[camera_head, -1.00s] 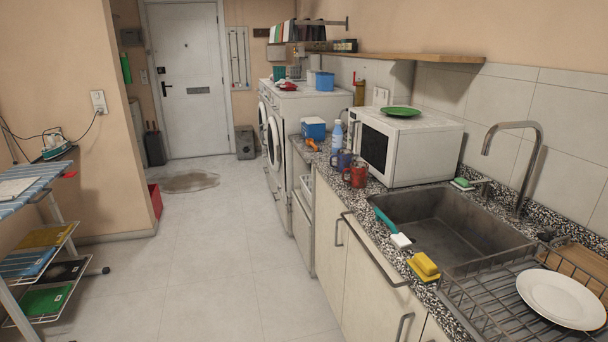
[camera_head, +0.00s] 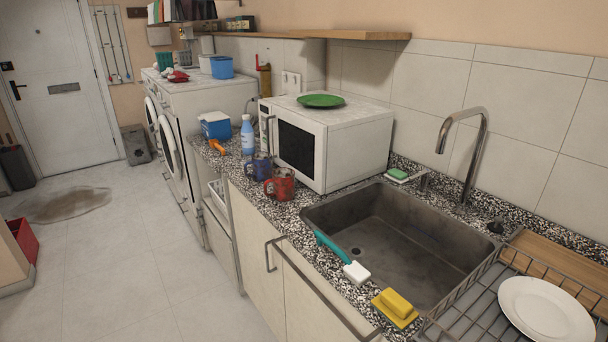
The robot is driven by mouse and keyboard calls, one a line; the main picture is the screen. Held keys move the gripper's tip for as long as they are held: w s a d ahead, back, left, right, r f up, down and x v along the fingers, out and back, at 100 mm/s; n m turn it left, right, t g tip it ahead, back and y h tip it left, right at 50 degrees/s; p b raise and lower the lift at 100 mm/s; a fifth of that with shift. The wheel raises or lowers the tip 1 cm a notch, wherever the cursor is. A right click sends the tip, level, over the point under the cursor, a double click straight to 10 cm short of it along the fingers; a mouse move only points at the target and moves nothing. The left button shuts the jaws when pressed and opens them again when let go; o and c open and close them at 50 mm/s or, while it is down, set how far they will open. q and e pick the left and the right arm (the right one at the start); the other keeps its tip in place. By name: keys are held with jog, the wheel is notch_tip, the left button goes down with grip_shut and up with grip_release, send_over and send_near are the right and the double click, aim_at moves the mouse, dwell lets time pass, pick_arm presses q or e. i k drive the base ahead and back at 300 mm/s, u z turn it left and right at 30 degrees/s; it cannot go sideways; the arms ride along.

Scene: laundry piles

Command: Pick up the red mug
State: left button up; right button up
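The red mug (camera_head: 280,185) stands upright on the speckled counter, in front of the microwave and near the counter's front edge. A blue mug (camera_head: 257,168) stands just behind it to the left. Neither of my grippers is in view.
The microwave (camera_head: 352,150) with a green plate (camera_head: 321,101) on top stands behind the mugs. The sink (camera_head: 400,248) is to the right, with a teal-handled brush (camera_head: 343,259) and yellow sponge (camera_head: 397,304) at its front edge. A blue-labelled bottle (camera_head: 247,136) stands further left. The floor (camera_head: 130,270) is clear in front.

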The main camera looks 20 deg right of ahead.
aim_at(283, 179)
jog(key=z, duration=0.75)
jog(key=i, duration=0.8)
jog(key=z, duration=0.75)
